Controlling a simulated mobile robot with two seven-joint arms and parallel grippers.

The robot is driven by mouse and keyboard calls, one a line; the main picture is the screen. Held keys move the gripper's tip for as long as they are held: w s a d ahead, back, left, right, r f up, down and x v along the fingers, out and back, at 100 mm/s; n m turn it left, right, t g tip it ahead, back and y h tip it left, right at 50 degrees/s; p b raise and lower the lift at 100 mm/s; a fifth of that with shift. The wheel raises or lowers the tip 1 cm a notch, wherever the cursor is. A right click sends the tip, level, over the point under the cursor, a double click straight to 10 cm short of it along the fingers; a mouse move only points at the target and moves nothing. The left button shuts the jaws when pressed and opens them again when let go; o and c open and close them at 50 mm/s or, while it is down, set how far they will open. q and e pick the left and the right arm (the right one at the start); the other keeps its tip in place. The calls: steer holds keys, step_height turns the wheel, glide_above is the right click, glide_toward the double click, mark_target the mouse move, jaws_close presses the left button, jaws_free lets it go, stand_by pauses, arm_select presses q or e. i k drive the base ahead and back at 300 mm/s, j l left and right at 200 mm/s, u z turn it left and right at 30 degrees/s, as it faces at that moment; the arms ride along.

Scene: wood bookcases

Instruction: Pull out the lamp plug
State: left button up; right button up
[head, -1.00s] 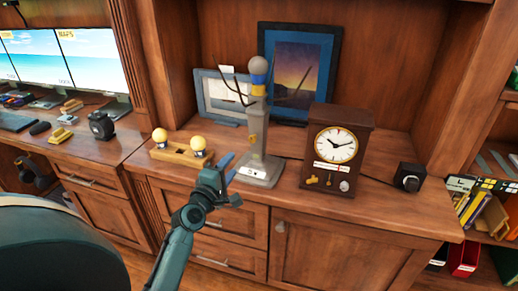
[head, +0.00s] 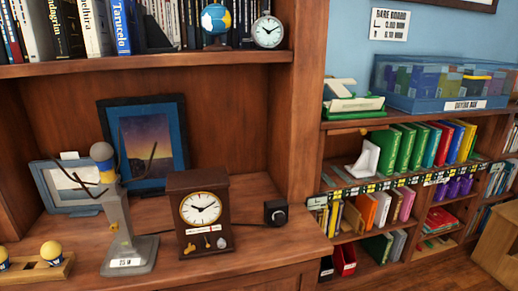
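A grey lamp-like stand (head: 117,222) with a label on its foot, thin dark branches and a rounded grey top with a blue and yellow band (head: 103,165) stands upright at the left of the cabinet top. A small black box with a round knob or plug on its face (head: 277,212) sits right of the clock. A thin dark line, perhaps a cord, runs toward it from behind the clock. I cannot tell which part is the lamp plug. Neither of my grippers is in view.
A brown clock (head: 202,240) stands between stand and black box. A wooden holder with yellow-topped bulbs (head: 42,267) is at the lower left. Framed pictures (head: 148,148) lean behind. A cabinet upright (head: 306,120) separates this niche from bookshelves at the right.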

mark_target(280, 218)
steer(key=i+l+z, duration=0.1)
steer(key=i, duration=0.35)
steer(key=i+l, duration=0.1)
steer(key=i, duration=0.3)
steer(key=z, duration=0.05)
